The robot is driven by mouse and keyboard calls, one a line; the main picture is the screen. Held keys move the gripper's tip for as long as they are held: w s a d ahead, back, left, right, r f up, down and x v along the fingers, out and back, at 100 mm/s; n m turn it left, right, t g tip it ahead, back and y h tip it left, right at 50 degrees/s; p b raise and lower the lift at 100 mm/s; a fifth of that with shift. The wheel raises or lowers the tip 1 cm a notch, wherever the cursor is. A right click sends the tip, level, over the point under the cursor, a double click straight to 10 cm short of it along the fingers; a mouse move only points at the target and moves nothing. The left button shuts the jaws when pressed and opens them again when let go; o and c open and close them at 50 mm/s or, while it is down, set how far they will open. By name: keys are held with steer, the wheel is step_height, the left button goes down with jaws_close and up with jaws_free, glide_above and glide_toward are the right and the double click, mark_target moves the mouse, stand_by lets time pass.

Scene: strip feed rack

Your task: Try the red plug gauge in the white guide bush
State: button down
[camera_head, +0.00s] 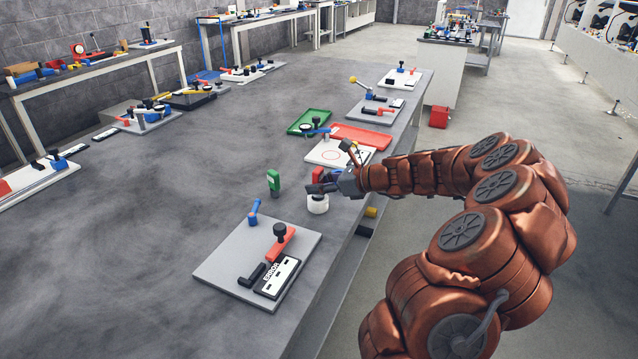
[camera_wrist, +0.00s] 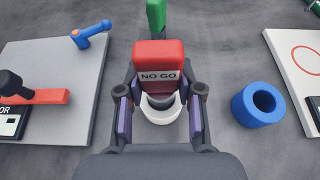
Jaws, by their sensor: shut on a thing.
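The red plug gauge (camera_wrist: 158,56) has a "NO GO" label and stands upright between the fingers of my gripper (camera_wrist: 160,110), which is shut on it. In the head view, part of the red gauge (camera_head: 317,174) shows above my gripper (camera_head: 322,187). The white guide bush (camera_wrist: 160,118) is directly below the gauge, and its ring shows around the gauge's dark lower end. I cannot tell how far that end is inside the bore. The white bush (camera_head: 317,205) stands on the grey table near its right edge.
A green gauge (camera_head: 273,181) stands just behind. A blue bush (camera_wrist: 258,104) stands to the right in the wrist view. A grey plate (camera_head: 225,262) with a red lever and a blue handle lies nearby. A white board (camera_head: 330,154) and red tray (camera_head: 361,136) lie beyond.

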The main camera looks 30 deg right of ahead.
steer(key=shift+f, duration=1.1)
steer(key=c, duration=0.7)
jaws_free()
steer(key=v, duration=1.2)
steer(key=shift+r, duration=0.1)
